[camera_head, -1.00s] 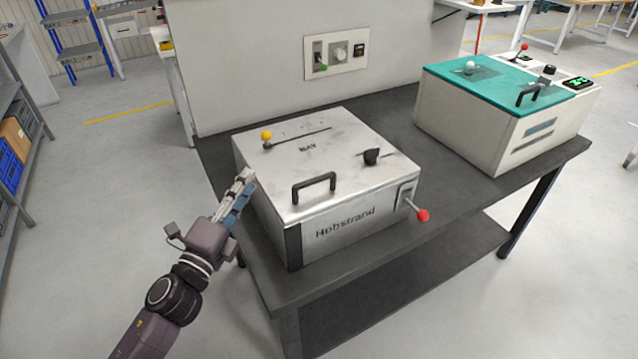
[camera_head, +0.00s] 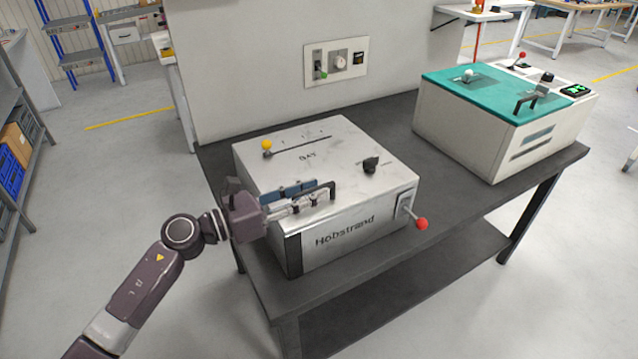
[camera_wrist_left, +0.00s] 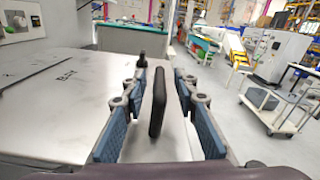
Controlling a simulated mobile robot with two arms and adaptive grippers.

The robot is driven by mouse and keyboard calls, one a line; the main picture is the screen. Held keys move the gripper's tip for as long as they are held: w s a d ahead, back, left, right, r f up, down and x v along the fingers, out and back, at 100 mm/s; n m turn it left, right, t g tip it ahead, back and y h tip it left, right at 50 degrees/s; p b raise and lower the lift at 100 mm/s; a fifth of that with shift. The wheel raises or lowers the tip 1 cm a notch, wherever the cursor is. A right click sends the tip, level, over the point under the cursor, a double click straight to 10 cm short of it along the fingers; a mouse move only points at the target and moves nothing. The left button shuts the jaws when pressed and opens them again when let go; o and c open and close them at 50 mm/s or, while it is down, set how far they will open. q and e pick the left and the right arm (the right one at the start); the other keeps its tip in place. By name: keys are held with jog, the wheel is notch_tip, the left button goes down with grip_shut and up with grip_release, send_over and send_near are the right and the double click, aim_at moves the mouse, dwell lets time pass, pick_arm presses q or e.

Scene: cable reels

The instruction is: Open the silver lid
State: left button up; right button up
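The silver lid (camera_head: 345,147) is the closed top of a metal box (camera_head: 348,238) on the dark table. It bears a black handle (camera_head: 332,190) near its front edge, a yellow-knobbed slider (camera_head: 267,146) and a black knob (camera_head: 370,164). My left gripper (camera_head: 328,191) reaches in from the left, level with the handle. In the left wrist view the handle (camera_wrist_left: 157,102) stands between the two open blue-padded fingers, with a gap on each side. Part of the handle is hidden behind the fingers in the head view. My right gripper is not in view.
A red-knobbed lever (camera_head: 421,223) sticks out at the box's front right. A second box with a teal lid (camera_head: 490,88) stands at the table's right. A wall panel (camera_head: 336,61) with a switch and dial is behind. The dark table (camera_head: 440,190) is bare between the boxes.

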pick_arm(q)
jog(key=shift+x, duration=1.1)
grip_shut()
